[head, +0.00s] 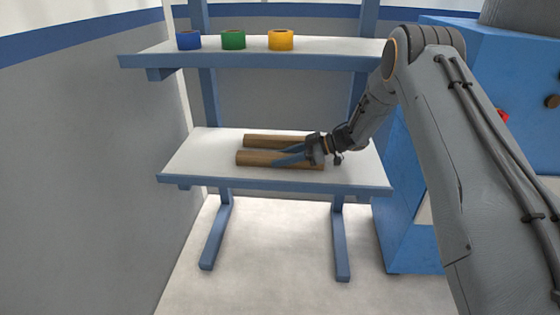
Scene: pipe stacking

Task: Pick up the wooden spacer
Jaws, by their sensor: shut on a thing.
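Two wooden spacers lie side by side on the white lower shelf (200,165), long sides running left to right. The rear wooden spacer (270,140) is partly covered at its right end by my gripper. The front wooden spacer (255,159) lies nearer the shelf's front edge. My gripper (288,156) reaches in from the right with its blue fingers low over the front spacer. It is shut on a wooden spacer, which looks like the front one. The spacer appears level and at or close to the shelf surface; I cannot tell whether there is a gap beneath it.
A blue cabinet (405,200) stands at the right. The lower shelf's left end is bare.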

